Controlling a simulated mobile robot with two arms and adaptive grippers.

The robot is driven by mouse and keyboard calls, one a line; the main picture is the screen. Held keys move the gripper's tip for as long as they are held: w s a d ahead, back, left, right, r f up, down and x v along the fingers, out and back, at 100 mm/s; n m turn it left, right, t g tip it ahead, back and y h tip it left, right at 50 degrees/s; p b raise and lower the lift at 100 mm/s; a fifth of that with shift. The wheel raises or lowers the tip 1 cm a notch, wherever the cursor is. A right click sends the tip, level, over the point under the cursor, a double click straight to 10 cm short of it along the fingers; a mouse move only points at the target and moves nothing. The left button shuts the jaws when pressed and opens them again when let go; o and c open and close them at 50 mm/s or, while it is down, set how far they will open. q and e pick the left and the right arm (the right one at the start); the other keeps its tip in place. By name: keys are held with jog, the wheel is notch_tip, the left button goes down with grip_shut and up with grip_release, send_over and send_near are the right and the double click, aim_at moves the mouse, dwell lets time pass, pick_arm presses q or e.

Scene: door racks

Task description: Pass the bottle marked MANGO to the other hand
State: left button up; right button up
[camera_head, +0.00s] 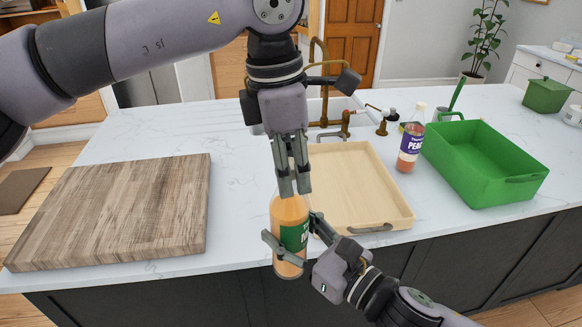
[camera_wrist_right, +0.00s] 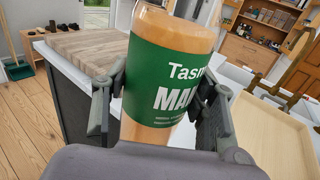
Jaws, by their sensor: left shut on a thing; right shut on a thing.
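The MANGO bottle (camera_head: 291,233), orange with a green label, is upright in front of the counter's near edge. My left gripper (camera_head: 293,188) comes down from above and is shut on its neck, hiding the top of the bottle. My right gripper (camera_head: 291,240) comes from the lower right and is shut on the bottle's body. In the right wrist view, the bottle (camera_wrist_right: 165,75) stands between the right fingers (camera_wrist_right: 160,115), at its green label with the letters "MA" showing.
A wooden board (camera_head: 120,215) lies on the counter at left. A pale tray (camera_head: 355,180) lies just behind the bottle to the right. A second bottle (camera_head: 410,140) with a purple label stands beyond it, beside a green bin (camera_head: 490,165).

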dwell(0.4)
jog(key=o, duration=1.8)
